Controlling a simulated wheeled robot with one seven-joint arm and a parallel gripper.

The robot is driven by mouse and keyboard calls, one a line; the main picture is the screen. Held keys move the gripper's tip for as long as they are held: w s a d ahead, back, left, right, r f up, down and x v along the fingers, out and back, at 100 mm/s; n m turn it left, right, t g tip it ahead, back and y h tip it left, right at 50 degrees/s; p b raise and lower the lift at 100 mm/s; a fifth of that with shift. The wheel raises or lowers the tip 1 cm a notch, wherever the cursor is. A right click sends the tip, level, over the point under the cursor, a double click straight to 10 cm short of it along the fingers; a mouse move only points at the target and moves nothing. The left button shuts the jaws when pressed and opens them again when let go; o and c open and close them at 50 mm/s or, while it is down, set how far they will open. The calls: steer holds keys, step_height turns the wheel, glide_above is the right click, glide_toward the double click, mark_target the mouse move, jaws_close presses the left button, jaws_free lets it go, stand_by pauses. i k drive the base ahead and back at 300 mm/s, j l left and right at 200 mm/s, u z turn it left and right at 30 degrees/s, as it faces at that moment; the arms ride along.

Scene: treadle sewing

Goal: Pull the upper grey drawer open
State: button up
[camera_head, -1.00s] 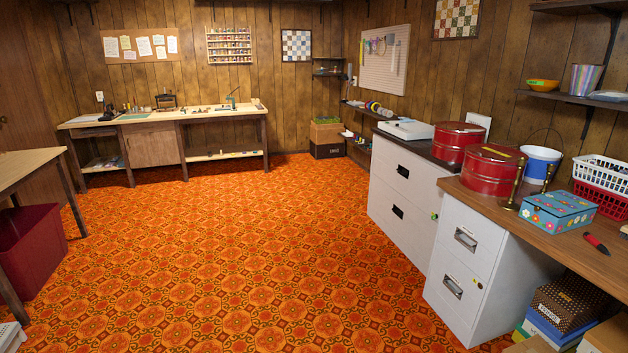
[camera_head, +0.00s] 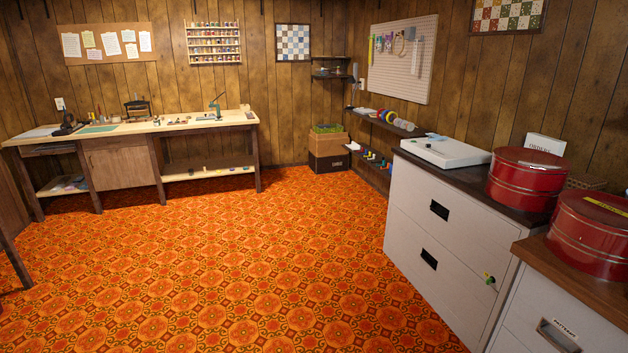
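Two pale grey cabinets stand along the right wall. The farther, wide cabinet has an upper drawer (camera_head: 465,222) and a lower drawer (camera_head: 400,243), each with a black recessed pull; both look shut. A key with a green and yellow tag (camera_head: 488,278) sits at its right edge. The nearer cabinet shows its upper drawer (camera_head: 520,312) at the bottom right, with a metal pull (camera_head: 558,335) and a paper label; this drawer also looks shut. Its lower part is out of frame. I cannot tell which upper drawer is the task's. My gripper is not in view.
Red round tins (camera_head: 525,175) (camera_head: 590,235) and a white flat device (camera_head: 445,152) stand on the cabinet tops. The patterned orange carpet (camera_head: 250,270) in front is clear. A workbench (camera_head: 125,160) stands at the back left.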

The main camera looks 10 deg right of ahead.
mark_target(483, 241)
steer(key=i, duration=1.95)
steer(key=i+z, duration=0.15)
steer(key=i, duration=0.4)
steer(key=i+j+z, duration=0.1)
steer(key=i, duration=0.45)
steer(key=i+j+z, duration=0.15)
steer(key=i, duration=0.35)
